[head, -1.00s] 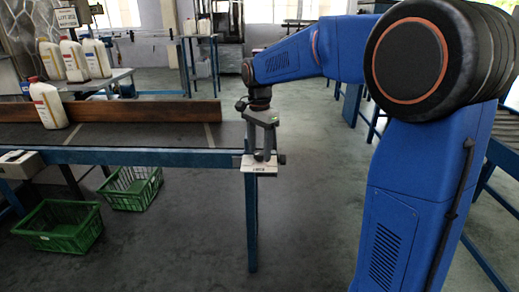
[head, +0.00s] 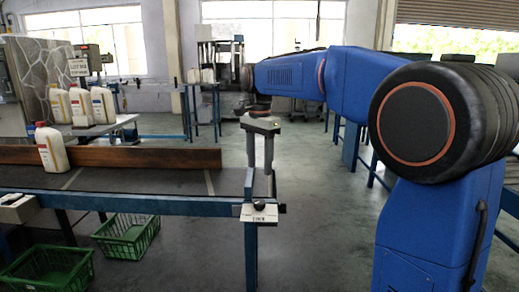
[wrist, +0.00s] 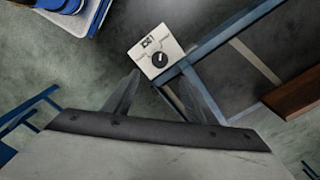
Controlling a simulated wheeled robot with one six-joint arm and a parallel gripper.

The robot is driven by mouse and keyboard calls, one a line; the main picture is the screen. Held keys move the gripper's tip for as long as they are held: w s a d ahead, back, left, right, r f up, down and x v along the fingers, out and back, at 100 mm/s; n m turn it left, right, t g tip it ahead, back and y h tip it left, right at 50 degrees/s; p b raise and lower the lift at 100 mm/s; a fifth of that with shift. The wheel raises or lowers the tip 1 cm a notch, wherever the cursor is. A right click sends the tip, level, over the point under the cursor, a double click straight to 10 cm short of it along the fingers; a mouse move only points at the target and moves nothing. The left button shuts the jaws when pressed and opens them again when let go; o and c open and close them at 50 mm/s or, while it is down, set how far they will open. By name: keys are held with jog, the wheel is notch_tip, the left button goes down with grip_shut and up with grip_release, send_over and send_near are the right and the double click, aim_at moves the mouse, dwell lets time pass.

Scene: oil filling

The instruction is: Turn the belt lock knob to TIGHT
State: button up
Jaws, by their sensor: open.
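The belt lock knob (head: 259,208) is a small dark knob on a white plate (head: 247,214) at the right end of the conveyor. In the wrist view the round black knob (wrist: 160,59) carries a light pointer mark, and the plate (wrist: 144,60) bears a small printed mark I cannot read. My gripper (head: 260,172) points down above the knob, apart from it. In the wrist view its two fingers (wrist: 161,76) are spread and empty, with the knob just beyond and between the tips.
The dark belt (head: 130,182) has a brown side rail (head: 150,157) and a white bottle (head: 52,150). Several bottles stand on a table behind. Green crates (head: 127,240) sit on the floor below. Floor right of the conveyor end is clear.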

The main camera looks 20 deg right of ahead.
jog(key=shift+r, duration=2.2)
